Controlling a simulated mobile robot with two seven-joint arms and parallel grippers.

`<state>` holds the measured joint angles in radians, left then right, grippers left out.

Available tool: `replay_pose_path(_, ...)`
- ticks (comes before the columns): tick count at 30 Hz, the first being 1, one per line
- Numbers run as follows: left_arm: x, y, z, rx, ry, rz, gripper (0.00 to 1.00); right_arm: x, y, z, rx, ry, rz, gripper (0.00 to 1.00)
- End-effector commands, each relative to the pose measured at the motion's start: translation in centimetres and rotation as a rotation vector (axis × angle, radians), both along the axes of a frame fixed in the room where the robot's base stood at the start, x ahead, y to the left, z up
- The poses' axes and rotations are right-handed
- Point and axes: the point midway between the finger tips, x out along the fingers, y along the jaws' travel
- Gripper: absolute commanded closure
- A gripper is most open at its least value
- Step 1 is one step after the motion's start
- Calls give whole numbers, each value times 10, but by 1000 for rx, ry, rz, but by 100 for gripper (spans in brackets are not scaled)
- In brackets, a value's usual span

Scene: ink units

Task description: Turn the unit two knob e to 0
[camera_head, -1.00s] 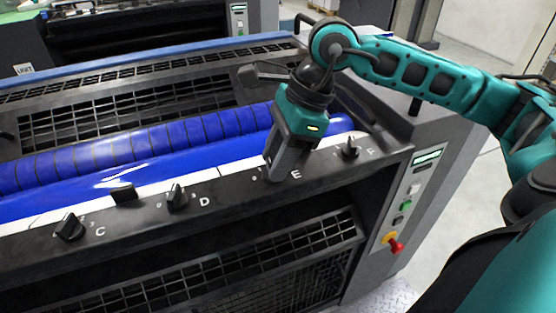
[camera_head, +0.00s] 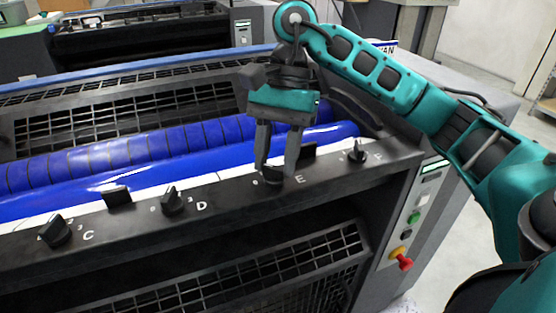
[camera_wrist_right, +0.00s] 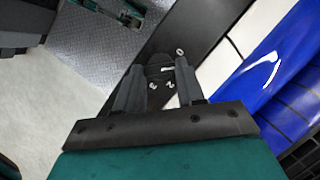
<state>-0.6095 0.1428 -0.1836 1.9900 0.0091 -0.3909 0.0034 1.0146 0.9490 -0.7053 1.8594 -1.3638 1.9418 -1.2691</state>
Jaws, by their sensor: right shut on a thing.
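Knob E (camera_head: 271,175) is a small black knob on the dark front rail, beside the white letter E. My right gripper (camera_head: 277,180) points down over it, with one finger on each side, shut on the knob. In the right wrist view, the dark round knob (camera_wrist_right: 160,66) sits between the two fingers of my gripper (camera_wrist_right: 158,80). A white mark shows on it, a 0 stands near the right fingertip, and other small marks lie between the fingers. The fingers hide part of the knob. My left gripper is not in view.
Knob C (camera_head: 55,232), knob D (camera_head: 172,202) and knob F (camera_head: 357,151) stand along the same rail. A blue roller (camera_head: 130,152) lies behind it. A side panel carries a red knob (camera_head: 404,262) and buttons. Open floor lies to the right.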

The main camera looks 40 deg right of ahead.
Motion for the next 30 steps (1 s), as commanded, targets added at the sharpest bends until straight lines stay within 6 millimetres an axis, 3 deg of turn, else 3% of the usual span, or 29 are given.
replay_pose_path(15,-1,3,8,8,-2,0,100,4,3,3,-1,-1,390,92)
replay_pose_path(30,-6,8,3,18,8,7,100,4,4,1,0,-3,498,92)
